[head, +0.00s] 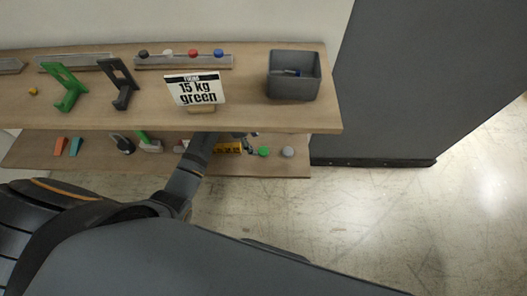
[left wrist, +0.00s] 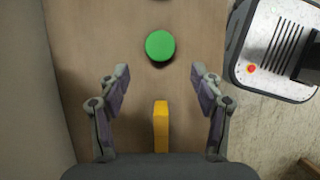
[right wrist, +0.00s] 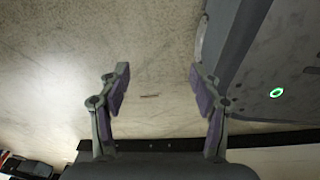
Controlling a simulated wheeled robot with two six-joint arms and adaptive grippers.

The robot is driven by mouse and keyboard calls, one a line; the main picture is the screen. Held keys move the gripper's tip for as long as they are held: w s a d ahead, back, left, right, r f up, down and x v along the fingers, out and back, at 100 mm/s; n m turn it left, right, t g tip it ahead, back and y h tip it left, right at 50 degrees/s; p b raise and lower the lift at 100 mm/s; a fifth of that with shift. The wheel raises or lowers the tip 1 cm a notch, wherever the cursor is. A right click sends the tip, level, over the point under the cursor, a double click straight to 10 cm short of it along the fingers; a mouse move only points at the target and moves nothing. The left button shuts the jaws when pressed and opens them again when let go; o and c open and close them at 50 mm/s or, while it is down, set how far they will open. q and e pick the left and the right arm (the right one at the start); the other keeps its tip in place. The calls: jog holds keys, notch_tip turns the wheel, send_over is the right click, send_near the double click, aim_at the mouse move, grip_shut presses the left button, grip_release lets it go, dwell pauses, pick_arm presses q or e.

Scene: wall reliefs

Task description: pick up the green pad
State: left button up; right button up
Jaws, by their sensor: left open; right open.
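The green pad (head: 264,152) is a round disc on the lower shelf, near its right end. In the left wrist view the green pad (left wrist: 160,46) lies just beyond and between my left fingertips, not touched by them. My left gripper (left wrist: 160,76) is open and empty above the lower shelf. In the head view the upper shelf partly hides it. My right gripper (right wrist: 159,76) is open and empty, over bare floor, away from the shelves.
A yellow block (left wrist: 161,126) lies between my left fingers, nearer the palm. A grey disc (head: 287,152) sits right of the pad. The upper shelf (head: 290,118) overhangs the lower one and carries a grey bin (head: 294,88) and a "15 kg green" sign (head: 196,89).

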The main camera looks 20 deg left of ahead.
aim_at(263, 151)
pick_arm(q)
jog(key=x, duration=0.2)
jog(key=d+b+x, duration=0.1)
jog(key=x, duration=0.2)
jog(key=shift+w+r, duration=0.15)
jog(key=shift+r, duration=0.1)
jog(key=shift+d+f, duration=0.1)
jog(key=shift+f, duration=0.2)
pick_arm(e)
jog(key=shift+s+f, duration=0.6)
jog(key=shift+f, duration=0.15)
pick_arm(q)
jog(key=shift+c, duration=0.4)
jog(key=c, duration=0.7)
